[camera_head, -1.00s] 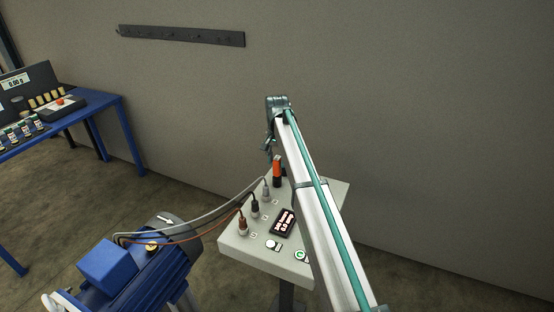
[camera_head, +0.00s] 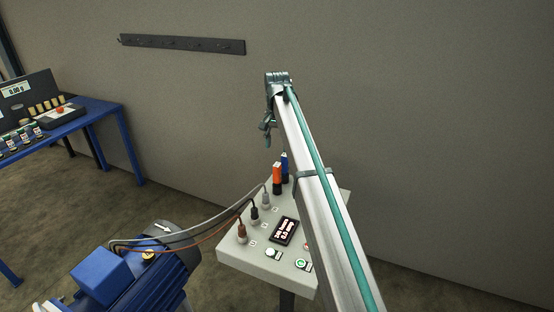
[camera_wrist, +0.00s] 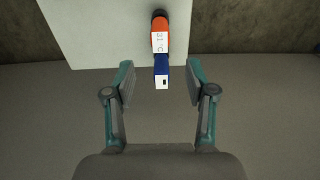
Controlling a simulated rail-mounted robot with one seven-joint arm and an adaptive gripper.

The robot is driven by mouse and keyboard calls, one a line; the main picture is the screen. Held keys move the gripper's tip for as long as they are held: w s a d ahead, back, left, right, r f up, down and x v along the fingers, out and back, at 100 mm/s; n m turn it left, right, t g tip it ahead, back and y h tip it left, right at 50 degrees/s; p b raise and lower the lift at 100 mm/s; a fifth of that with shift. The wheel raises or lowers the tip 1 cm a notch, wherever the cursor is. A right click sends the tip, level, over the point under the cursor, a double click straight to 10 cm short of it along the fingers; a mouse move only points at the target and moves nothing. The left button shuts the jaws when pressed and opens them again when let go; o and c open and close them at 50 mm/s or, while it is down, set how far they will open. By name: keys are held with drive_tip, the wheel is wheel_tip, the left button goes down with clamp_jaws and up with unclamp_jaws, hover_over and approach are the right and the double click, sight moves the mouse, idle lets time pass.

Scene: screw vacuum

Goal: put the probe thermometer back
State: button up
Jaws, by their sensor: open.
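The probe thermometer (camera_head: 277,174), an orange body, stands upright at the back of the grey control panel. In the wrist view its white face (camera_wrist: 160,42) appears to read 31°C. A blue device (camera_head: 285,162) stands close behind it; its blue body and white end also show in the wrist view (camera_wrist: 162,68). My gripper (camera_head: 267,127) is open and empty, above and slightly left of both devices. In the wrist view my fingers (camera_wrist: 160,78) are spread either side of the blue device's end, with gaps. The devices' lower ends are partly hidden.
Cables run left to a blue motor (camera_head: 125,275). A dark hook rail (camera_head: 182,44) is on the wall. A blue bench (camera_head: 84,117) stands left. My arm covers the panel's right part.

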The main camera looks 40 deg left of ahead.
drive_tip(key=shift+r, duration=1.35)
